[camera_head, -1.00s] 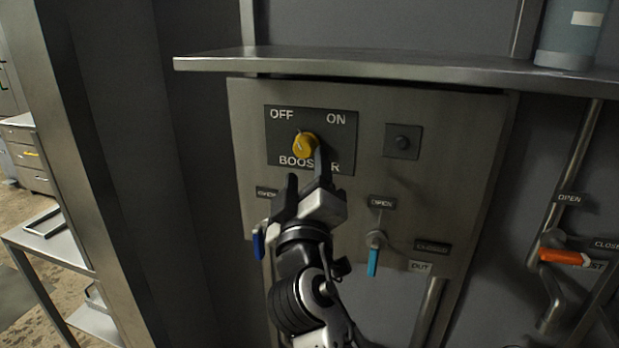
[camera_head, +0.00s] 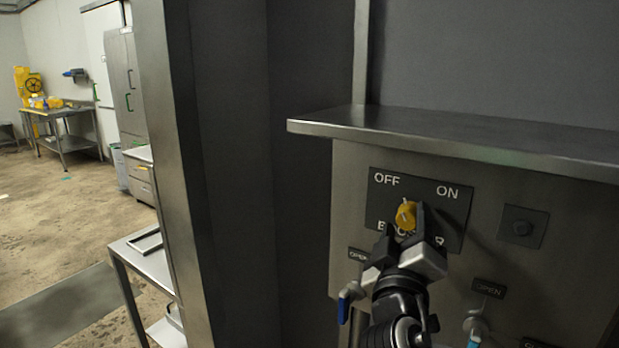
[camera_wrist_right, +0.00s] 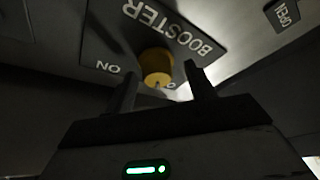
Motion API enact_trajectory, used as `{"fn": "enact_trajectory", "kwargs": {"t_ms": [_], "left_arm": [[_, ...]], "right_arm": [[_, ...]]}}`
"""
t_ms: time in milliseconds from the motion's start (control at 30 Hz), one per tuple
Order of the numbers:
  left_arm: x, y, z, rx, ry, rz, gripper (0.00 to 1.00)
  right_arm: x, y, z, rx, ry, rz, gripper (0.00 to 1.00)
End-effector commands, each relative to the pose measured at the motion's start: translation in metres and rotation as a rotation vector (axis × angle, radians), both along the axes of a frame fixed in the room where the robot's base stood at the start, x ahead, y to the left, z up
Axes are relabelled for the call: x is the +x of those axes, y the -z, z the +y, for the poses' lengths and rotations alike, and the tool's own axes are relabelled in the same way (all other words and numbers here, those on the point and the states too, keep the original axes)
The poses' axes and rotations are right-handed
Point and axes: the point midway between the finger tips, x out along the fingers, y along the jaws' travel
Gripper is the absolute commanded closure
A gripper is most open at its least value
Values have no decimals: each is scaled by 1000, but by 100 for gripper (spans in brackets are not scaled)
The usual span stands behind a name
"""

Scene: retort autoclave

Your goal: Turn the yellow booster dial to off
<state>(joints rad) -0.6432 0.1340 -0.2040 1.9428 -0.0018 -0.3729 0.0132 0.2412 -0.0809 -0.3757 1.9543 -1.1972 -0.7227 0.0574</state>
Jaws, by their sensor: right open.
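The yellow booster dial (camera_head: 406,215) sits on a dark plate (camera_head: 450,215) marked OFF at upper left and ON at upper right. It also shows in the right wrist view (camera_wrist_right: 156,64). A small pale mark is on its face; its exact setting is hard to tell. My right gripper (camera_head: 404,226) is open at the dial, one finger on each side. In the right wrist view the dial appears between the fingertips (camera_wrist_right: 160,74); contact cannot be made out. The fingers hide part of the BOOSTER lettering. My left gripper is not in view.
A steel shelf (camera_head: 450,135) juts out above the panel. A square button plate (camera_head: 523,227) is right of the dial. A blue-handled valve (camera_head: 345,305) and a light-blue one (camera_head: 474,330) are below. A steel post (camera_head: 180,170) stands at left.

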Motion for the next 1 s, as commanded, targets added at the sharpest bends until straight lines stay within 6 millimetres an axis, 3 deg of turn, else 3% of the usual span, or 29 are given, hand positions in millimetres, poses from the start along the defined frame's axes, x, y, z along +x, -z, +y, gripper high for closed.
{"fn": "enact_trajectory", "kwargs": {"t_ms": [167,267,367,467,567,700,833,1000], "left_arm": [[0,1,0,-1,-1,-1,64],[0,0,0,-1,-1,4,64],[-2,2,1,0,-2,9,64],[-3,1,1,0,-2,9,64],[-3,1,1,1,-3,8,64],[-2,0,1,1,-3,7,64],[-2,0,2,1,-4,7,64],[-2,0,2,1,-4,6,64]], "right_arm": [[0,3,-7,12,17,-6,45],[-13,21,-26,-16,89,33,45],[-15,71,-22,37,16,144,45],[-29,138,-18,125,-79,290,45],[-57,208,-12,247,-173,440,45],[-118,295,-5,463,-271,630,45],[-179,348,-2,670,-309,755,45],[-232,380,-2,855,-309,831,45]]}}
